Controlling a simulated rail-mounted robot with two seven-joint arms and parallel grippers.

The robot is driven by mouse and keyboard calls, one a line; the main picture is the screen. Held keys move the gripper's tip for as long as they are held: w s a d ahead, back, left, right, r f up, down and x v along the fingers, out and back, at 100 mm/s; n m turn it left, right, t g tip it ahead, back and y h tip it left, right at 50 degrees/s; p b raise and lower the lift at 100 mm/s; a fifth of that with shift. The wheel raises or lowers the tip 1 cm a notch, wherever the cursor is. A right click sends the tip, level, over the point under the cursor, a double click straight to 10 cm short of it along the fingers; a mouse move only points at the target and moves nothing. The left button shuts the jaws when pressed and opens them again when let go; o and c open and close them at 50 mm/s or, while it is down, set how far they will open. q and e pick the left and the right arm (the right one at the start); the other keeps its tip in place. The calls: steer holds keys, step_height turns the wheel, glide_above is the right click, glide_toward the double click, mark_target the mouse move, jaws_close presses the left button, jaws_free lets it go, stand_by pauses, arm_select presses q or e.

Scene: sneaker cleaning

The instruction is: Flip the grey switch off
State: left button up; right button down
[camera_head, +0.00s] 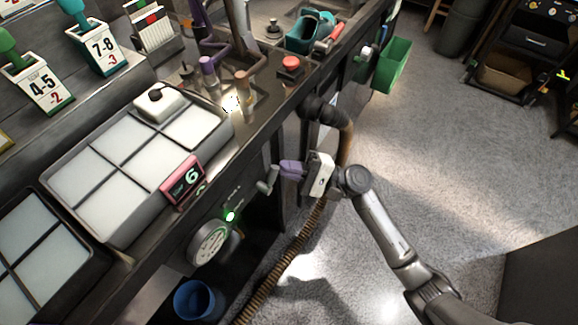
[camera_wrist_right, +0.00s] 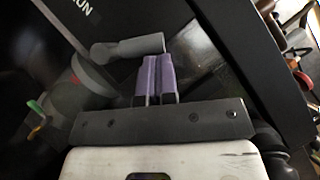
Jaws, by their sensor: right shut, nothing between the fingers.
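The grey switch (camera_head: 267,181) is a lever on the dark front panel of the workbench, to the right of a round dial and a lit green light. My right gripper (camera_head: 286,169) has purple fingers and is just to the right of the lever in the head view. In the right wrist view the grey lever (camera_wrist_right: 128,48) lies across the tips of the shut purple fingers (camera_wrist_right: 156,68). They are touching or very close; I cannot tell which. Nothing is between the fingers. My left gripper is not in view.
The round dial (camera_head: 209,243) and green light (camera_head: 230,215) are left of the lever. A pink display reading 6 (camera_head: 183,181) stands on the bench edge. A brown corrugated hose (camera_head: 290,262) hangs below my right gripper. A blue bin (camera_head: 195,300) is under the bench. Open floor lies right.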

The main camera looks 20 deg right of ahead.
steer(key=shift+s+a+r+n+g+p, duration=0.15)
steer(key=shift+r+n+g+p, duration=0.2)
steer(key=shift+n, duration=0.35)
steer(key=a+r+n+h+p, duration=0.1)
steer(key=n+p, duration=0.1)
steer(key=p, duration=0.1)
steer(key=s+a+n+g+h+p, duration=0.1)
steer(key=n+h+p, duration=0.1)
steer(key=n, duration=0.1)
steer(key=s+a+r+n+g+h+p, duration=0.1)
steer(key=n+p, duration=0.2)
steer(key=shift+s+a+r+h+p, duration=0.25)
steer(key=shift+a+r+h+p, duration=0.05)
steer(key=shift+a+r+h, duration=0.1)
steer(key=shift+f, duration=0.1)
stand_by(0.3)
